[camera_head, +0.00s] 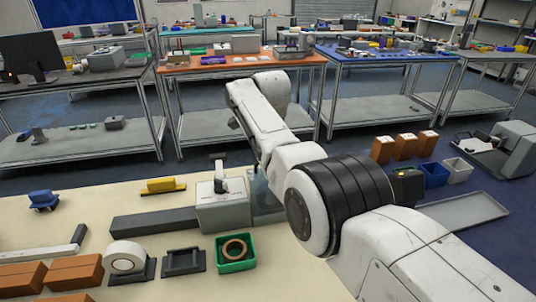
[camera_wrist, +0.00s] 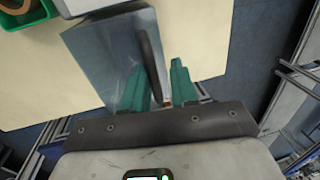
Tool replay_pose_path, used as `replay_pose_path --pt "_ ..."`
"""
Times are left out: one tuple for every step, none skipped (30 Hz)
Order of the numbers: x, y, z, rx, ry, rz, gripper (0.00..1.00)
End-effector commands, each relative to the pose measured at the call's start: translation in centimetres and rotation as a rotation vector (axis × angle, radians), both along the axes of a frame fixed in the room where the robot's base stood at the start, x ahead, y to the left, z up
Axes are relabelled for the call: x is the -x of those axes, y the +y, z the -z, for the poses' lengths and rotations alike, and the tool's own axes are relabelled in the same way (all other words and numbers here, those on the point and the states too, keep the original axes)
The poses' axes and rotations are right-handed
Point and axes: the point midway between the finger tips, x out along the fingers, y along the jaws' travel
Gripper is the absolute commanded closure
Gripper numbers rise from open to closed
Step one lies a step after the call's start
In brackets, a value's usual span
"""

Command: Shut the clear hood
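The clear hood (camera_head: 262,197) is a see-through grey box at the right side of a white machine (camera_head: 222,205) in the head view. In the wrist view the clear hood (camera_wrist: 100,55) fills the upper middle, with a dark curved bar (camera_wrist: 151,58) along its right side. My gripper (camera_wrist: 157,72) has two green fingers, spread apart, with the bar's lower end between them. The left finger looks dimmed, as if seen through the clear hood. I cannot tell whether either finger touches the bar. In the head view my arm hides the gripper.
A green bin (camera_head: 235,266) holding a tape roll stands in front of the machine. A white tape roll (camera_head: 125,257) and brown boxes (camera_head: 72,273) are farther left. A grey tray (camera_head: 465,211) lies right of my arm. The cream tabletop (camera_wrist: 206,30) is bare right of the hood.

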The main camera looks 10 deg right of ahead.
Motion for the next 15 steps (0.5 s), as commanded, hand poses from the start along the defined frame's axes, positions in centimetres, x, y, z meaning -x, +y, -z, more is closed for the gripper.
replay_pose_path --pt "-1.03 -0.12 -0.96 -0.005 -0.049 0.005 1.00" --pt "-1.04 -0.12 -1.00 -0.005 -0.050 0.005 1.00" --pt "-1.06 -0.13 -1.04 -0.005 -0.050 0.005 1.00" --pt "-1.06 -0.14 -1.07 -0.005 -0.051 0.005 1.00" --pt "-1.07 -0.15 -1.11 -0.005 -0.051 0.006 1.00" --pt "-1.08 -0.15 -1.17 -0.005 -0.052 0.006 1.00" --pt "-1.09 -0.16 -1.19 -0.004 -0.052 0.006 1.00" --pt "-1.10 -0.17 -1.21 -0.004 -0.052 0.006 1.00" --pt "-1.10 -0.18 -1.21 -0.004 -0.052 0.006 0.73" --pt "-1.11 -0.18 -1.23 -0.004 -0.053 0.006 0.70" --pt "-1.11 -0.17 -1.24 -0.004 -0.053 0.005 0.67" --pt "-1.11 -0.17 -1.24 -0.004 -0.053 0.005 0.63" --pt "-1.11 -0.16 -1.25 -0.004 -0.053 0.005 0.62" --pt "-1.11 -0.16 -1.25 -0.004 -0.053 0.005 0.62" --pt "-1.11 -0.15 -1.26 -0.003 -0.053 0.004 0.62"
